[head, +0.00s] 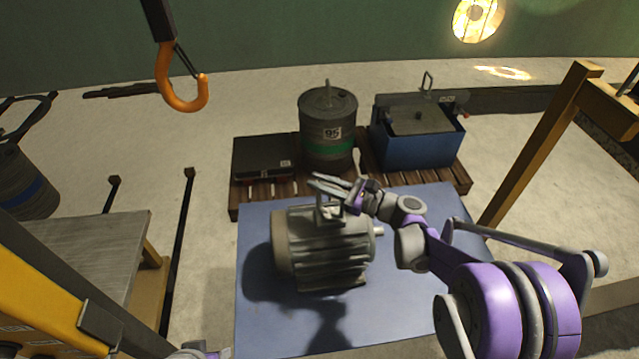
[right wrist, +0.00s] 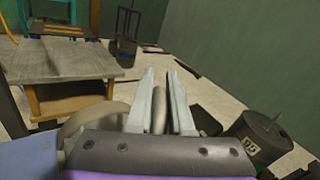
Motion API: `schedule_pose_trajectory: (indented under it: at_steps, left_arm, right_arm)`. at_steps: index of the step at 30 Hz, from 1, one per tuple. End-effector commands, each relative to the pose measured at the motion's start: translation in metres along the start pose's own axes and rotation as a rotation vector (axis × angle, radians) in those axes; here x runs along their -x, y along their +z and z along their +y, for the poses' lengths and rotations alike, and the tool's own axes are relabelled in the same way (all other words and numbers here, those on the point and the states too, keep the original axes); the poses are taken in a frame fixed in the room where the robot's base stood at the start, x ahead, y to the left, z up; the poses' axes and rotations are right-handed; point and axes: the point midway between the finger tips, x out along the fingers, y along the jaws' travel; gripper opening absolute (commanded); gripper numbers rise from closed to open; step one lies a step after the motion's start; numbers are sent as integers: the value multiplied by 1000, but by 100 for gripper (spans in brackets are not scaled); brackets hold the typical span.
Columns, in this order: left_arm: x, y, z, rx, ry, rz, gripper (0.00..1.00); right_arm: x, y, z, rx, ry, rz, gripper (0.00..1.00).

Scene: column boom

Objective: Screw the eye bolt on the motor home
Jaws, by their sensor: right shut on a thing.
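The grey finned motor (head: 325,252) lies on its side on the blue mat (head: 400,315), its shaft pointing right. My right gripper (head: 328,186) reaches in from the right above the motor's top. Its fingers (right wrist: 160,95) are shut on the eye bolt (right wrist: 160,112), which shows as a light grey piece between them. In the head view the eye bolt (head: 328,211) is partly hidden by the fingers and stands at the motor's top; how far its thread is in cannot be seen.
An orange crane hook (head: 178,98) hangs behind the motor to the left. Pallets behind the mat carry a dark case (head: 262,160), a drum (head: 328,140) and a blue box (head: 415,145). A metal-topped table (head: 85,245) stands left; a wooden post (head: 535,145) stands right.

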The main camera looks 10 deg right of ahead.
Motion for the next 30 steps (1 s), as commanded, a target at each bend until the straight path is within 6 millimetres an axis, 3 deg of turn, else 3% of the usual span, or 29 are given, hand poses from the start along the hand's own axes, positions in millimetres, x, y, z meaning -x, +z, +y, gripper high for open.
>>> schedule_pose_trajectory:
  at_steps: [15, 30]
  left_arm:
    - [16, -5, 0, 0, 0, 6, 50]
    - [34, -11, 0, 0, 0, 12, 50]
  right_arm:
    - [2, 1, -13, -3, -471, 91, 0]
    - [6, -2, -19, -1, -660, 131, 0]
